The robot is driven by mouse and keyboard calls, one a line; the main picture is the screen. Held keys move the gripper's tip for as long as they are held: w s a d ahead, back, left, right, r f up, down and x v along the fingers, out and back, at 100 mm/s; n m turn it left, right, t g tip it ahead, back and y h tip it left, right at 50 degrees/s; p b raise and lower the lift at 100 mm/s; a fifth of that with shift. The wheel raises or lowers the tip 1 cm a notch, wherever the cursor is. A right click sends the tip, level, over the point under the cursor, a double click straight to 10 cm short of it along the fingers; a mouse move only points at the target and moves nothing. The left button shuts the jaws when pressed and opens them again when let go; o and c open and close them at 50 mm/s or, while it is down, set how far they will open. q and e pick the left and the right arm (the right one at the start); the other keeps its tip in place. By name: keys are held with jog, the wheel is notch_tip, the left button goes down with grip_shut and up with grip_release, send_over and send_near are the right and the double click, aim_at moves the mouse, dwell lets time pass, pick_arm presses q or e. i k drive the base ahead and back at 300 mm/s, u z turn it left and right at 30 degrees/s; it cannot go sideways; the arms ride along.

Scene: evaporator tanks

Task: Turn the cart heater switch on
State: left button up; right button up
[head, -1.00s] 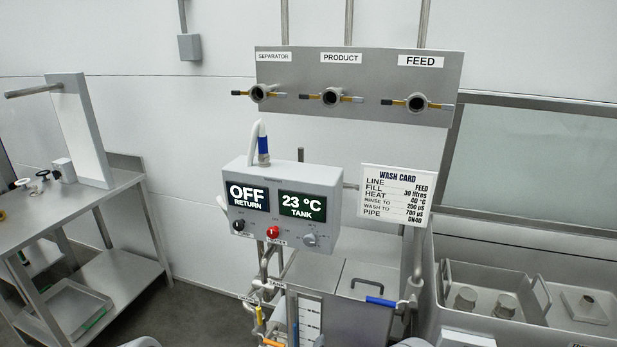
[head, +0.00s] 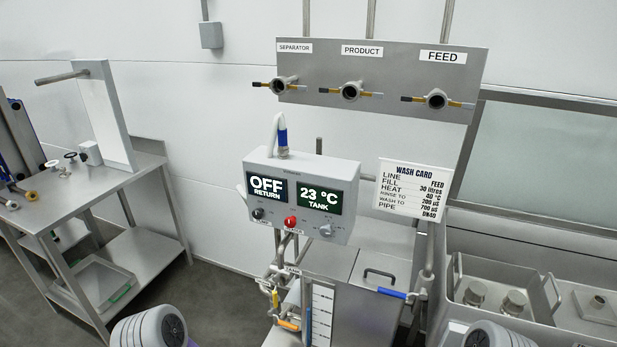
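The grey control box (head: 300,200) stands upright on the cart, with two dark displays reading "OFF RETURN" (head: 267,189) and "23 °C TANK" (head: 319,197). Along its lower front edge are a black knob (head: 258,213), a red button or knob (head: 290,222) and a grey knob (head: 326,231). Their labels are too small to read. The steel cart tank (head: 352,300) is below the box. Parts of my arms show at the bottom edge, left and right of the cart. Neither gripper shows.
A wash card (head: 411,190) stands right of the box. A wall panel (head: 380,78) with three ports is above. A blue-handled valve (head: 391,293) sits by the tank. A steel table (head: 115,185) stands at left, a sink (head: 530,285) at right. Floor between table and cart is clear.

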aim_at(291, 222)
jog(key=k, duration=0.5)
jog(key=u, duration=1.25)
jog(key=i, duration=0.6)
jog(key=z, duration=0.2)
